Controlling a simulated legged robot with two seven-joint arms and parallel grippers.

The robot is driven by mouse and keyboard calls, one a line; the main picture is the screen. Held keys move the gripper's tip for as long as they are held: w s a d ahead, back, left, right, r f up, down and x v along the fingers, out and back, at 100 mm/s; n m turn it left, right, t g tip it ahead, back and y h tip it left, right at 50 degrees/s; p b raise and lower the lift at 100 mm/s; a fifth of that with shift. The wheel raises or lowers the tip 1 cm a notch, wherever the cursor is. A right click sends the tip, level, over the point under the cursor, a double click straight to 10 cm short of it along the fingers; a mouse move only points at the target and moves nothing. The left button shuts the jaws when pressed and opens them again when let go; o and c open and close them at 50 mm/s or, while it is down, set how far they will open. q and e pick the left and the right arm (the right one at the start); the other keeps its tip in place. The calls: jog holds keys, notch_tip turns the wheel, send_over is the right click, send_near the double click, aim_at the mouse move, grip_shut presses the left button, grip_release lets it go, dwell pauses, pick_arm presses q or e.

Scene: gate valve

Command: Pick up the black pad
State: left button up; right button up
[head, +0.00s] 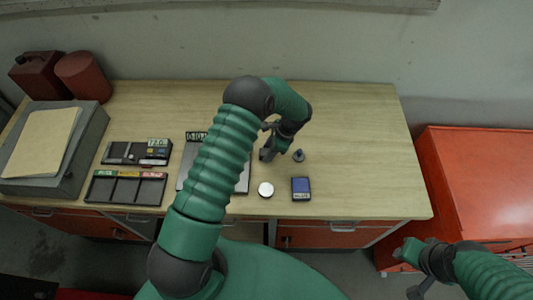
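A small dark pad with a bluish face and a light label strip (301,188) lies flat near the front edge of the wooden workbench, right of centre. My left arm reaches in across the bench, and my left gripper (272,150) is above the bench, behind and left of the pad and apart from it. Its fingers are small and dark, and their opening is not clear. My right gripper (408,270) is at the lower right, off the bench and in front of the red cabinet, far from the pad; its fingers are also hard to read.
A small dark knobbed piece (299,156) stands behind the pad, and a round white disc (266,189) lies left of it. A scale (242,182) is partly hidden by my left arm. Black trays (125,189) and a grey case (60,178) are left. The bench's right side is clear.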

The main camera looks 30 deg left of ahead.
aim_at(264, 151)
pick_arm(q)
jog(key=shift+s+r, duration=0.1)
jog(key=c, duration=0.7)
jog(key=shift+a, duration=0.15)
grip_shut()
jog(key=shift+r+b, duration=0.4)
jog(key=shift+r, duration=0.05)
notch_tip(264, 151, up, 2)
jog(key=shift+r+b, duration=0.1)
jog(key=shift+b, duration=0.6)
jog(key=s+d+b, duration=0.1)
jog(key=s+d, duration=0.1)
jog(key=d, duration=0.2)
jog(key=s+d+r+b, duration=0.1)
jog(key=s+d+b, duration=0.1)
jog(key=s+d, duration=0.1)
jog(key=s+d+b, duration=0.1)
jog(key=s+d, duration=0.2)
jog(key=d, duration=0.3)
jog(key=shift+s+r+b, duration=0.1)
jog(key=shift+r+b, duration=0.2)
jog(key=shift+r, duration=0.05)
jog(key=shift+s+d+r, duration=0.1)
jog(key=shift+s+d, duration=0.1)
jog(key=shift+d, duration=0.15)
